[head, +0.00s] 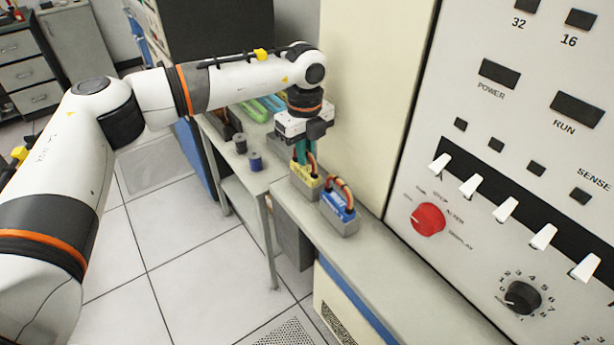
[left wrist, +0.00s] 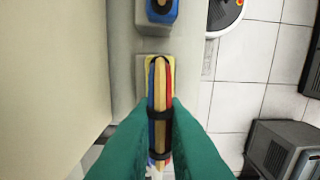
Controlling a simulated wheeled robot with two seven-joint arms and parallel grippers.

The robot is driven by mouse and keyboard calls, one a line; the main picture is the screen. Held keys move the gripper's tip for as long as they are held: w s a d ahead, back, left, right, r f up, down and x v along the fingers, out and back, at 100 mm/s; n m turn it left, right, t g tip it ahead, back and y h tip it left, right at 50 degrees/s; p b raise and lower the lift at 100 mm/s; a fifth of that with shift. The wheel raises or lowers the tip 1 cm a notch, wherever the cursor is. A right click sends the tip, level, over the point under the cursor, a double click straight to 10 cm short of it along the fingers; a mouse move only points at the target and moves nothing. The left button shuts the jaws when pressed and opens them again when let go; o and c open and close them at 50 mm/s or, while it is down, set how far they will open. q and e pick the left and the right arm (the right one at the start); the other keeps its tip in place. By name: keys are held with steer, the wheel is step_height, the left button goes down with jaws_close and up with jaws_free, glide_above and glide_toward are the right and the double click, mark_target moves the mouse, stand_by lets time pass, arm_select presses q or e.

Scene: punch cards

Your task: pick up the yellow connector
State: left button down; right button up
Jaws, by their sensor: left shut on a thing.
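The yellow connector (head: 305,175) sits in a grey block on the narrow ledge, with a loop of coloured cables on top. It also shows in the left wrist view, where its yellow body (left wrist: 150,66) is mostly hidden under the cable loop (left wrist: 160,95). My left gripper (head: 306,153) points down at it from above. Its green fingers (left wrist: 160,125) are shut on the yellow connector's cable loop, one on each side. The blue connector (head: 338,206) sits in its own grey block just to the right. My right gripper is not in view.
A tall panel with white switches and a red knob (head: 428,219) stands at the right. A cream cabinet wall (head: 365,90) rises behind the ledge. Dark spools (head: 255,161) stand on the table to the left. The ledge (head: 385,260) is clear in front of the blue connector.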

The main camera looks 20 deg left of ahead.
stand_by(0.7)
arm_select(q)
steer(key=shift+a+r+b, duration=0.15)
steer(key=shift+r+b, duration=0.1)
steer(key=shift+b, duration=0.5)
step_height(320, 180, up, 6)
steer(key=shift+r+b, duration=0.15)
steer(key=shift+b, duration=1.1)
steer(key=s+a+b, duration=0.6)
steer(key=s+a, duration=0.6)
steer(key=s, duration=0.3)
steer(key=r+p, duration=0.2)
steer(key=r, duration=0.1)
steer(key=r+p, duration=0.2)
steer(key=shift+s+r, duration=0.15)
steer(key=shift+s, duration=0.2)
